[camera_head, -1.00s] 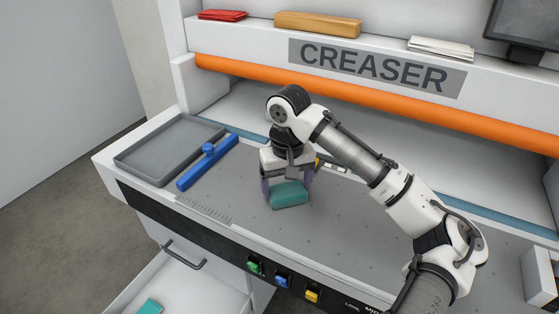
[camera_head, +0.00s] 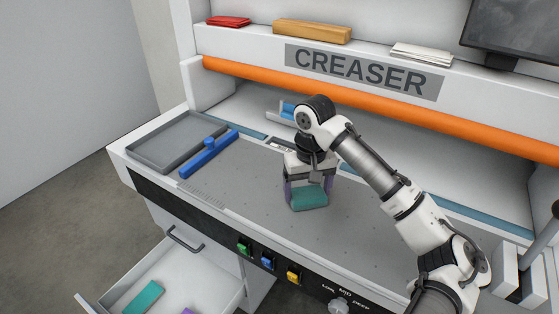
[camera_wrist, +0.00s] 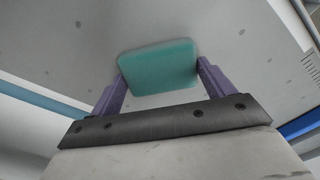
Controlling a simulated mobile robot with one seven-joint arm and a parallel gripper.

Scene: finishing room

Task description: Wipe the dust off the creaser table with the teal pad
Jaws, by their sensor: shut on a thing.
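The teal pad (camera_head: 310,199) is held between the purple fingers of my gripper (camera_head: 308,193), low over the grey creaser table (camera_head: 255,185). In the wrist view the pad (camera_wrist: 158,68) sits between both fingertips (camera_wrist: 160,80). I cannot tell whether it touches the surface. Small dark specks of dust show on the table around the pad, and in the wrist view (camera_wrist: 242,32).
A grey tray (camera_head: 150,148) and a blue handled bar (camera_head: 209,153) lie at the table's left. An orange roller (camera_head: 370,105) runs along the back. An open drawer (camera_head: 175,262) at lower left holds another teal item (camera_head: 143,297). Coloured buttons (camera_head: 267,262) line the front.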

